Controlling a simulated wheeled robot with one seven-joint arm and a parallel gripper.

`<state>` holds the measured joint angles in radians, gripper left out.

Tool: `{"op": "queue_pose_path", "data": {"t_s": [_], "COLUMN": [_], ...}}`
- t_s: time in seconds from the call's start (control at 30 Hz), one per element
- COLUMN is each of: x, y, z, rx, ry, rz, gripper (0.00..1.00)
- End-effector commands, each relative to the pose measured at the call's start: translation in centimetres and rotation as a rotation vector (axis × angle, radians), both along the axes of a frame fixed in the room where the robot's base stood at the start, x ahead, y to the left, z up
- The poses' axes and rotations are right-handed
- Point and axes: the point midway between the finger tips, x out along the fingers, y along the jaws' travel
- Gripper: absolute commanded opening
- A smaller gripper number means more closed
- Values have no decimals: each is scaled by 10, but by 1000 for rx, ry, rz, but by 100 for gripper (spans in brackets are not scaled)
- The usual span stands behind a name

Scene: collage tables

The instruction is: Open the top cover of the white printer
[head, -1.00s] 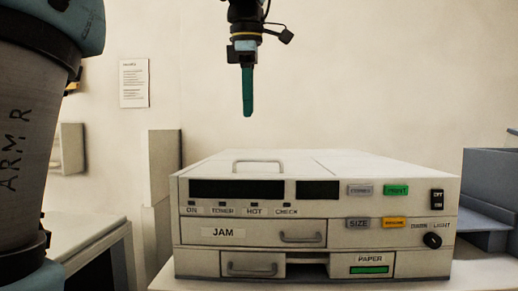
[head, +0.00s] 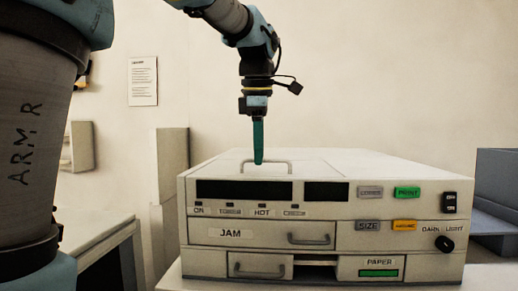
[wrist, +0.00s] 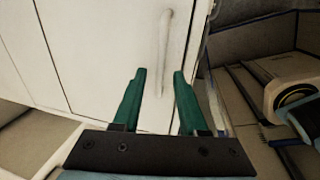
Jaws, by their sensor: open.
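The white printer (head: 400,172) stands on a table in the head view, its front panel facing me. Its top cover (wrist: 105,40) is closed and fills much of the wrist view. The cover's pale bar handle (wrist: 164,60) lies ahead of and between my fingers in the wrist view; it also shows on the printer's top in the head view (head: 280,163). My gripper (wrist: 160,72) has two green fingers, spread apart and empty. In the head view my gripper (head: 258,162) points down at the handle. I cannot tell whether it touches the handle.
The front has a JAM drawer (head: 262,235) with a handle, a PAPER drawer below it, buttons and a knob (head: 445,244). A blue-grey box (head: 496,200) stands at the right. Another table (head: 85,232) is at the left.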

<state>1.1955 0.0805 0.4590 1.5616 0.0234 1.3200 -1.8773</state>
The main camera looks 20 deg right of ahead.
Motion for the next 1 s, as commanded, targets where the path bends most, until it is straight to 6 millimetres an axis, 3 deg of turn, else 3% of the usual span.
{"op": "queue_pose_path", "data": {"t_s": [0.2, 0.6, 1.0], "x": [0, 0, 0], "y": [0, 0, 0], "z": [0, 0, 0], "rx": [0, 0, 0], "ry": [0, 0, 1], "rz": [0, 0, 0], "gripper": [42, 0, 0]}}
